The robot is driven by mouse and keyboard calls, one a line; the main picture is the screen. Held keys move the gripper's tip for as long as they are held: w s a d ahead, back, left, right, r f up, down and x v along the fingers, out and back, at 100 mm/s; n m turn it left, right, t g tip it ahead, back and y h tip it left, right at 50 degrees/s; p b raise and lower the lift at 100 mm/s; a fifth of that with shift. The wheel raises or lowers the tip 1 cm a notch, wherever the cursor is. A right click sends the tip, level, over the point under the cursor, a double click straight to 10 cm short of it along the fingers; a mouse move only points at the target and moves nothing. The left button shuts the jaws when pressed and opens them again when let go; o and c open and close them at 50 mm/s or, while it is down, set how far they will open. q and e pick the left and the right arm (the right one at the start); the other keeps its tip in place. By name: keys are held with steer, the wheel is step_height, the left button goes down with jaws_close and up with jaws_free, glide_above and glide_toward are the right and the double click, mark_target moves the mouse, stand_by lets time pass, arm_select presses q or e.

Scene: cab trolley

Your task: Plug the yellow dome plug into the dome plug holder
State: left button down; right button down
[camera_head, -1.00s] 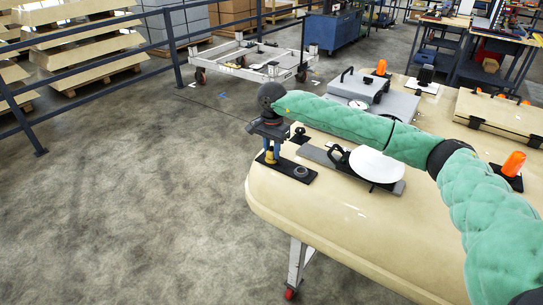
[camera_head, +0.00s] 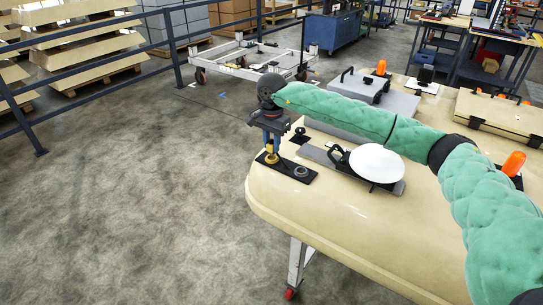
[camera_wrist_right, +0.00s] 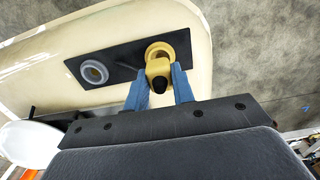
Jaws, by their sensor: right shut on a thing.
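The yellow dome plug (camera_head: 271,157) is at the left end of a black plate (camera_head: 286,169) on the front left corner of the beige cab panel. In the right wrist view the plug (camera_wrist_right: 160,52) shows as a yellow ring and stem with a black tip. A grey ring socket (camera_head: 301,171), likely the dome plug holder, sits on the same plate; it also shows in the wrist view (camera_wrist_right: 95,73). My right gripper (camera_head: 271,147) points down above the plate, its blue fingers (camera_wrist_right: 159,88) shut on the plug. I cannot tell whether the plug touches the plate. My left gripper is out of view.
A white dish-like part (camera_head: 377,163) stands on a grey plate right of the black plate. Grey cases (camera_head: 390,102), orange lamps (camera_head: 513,163) and a beige case (camera_head: 500,113) lie farther back. The floor left of the panel is clear.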

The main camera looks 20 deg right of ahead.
mark_target(272, 143)
steer(key=shift+r, duration=1.6)
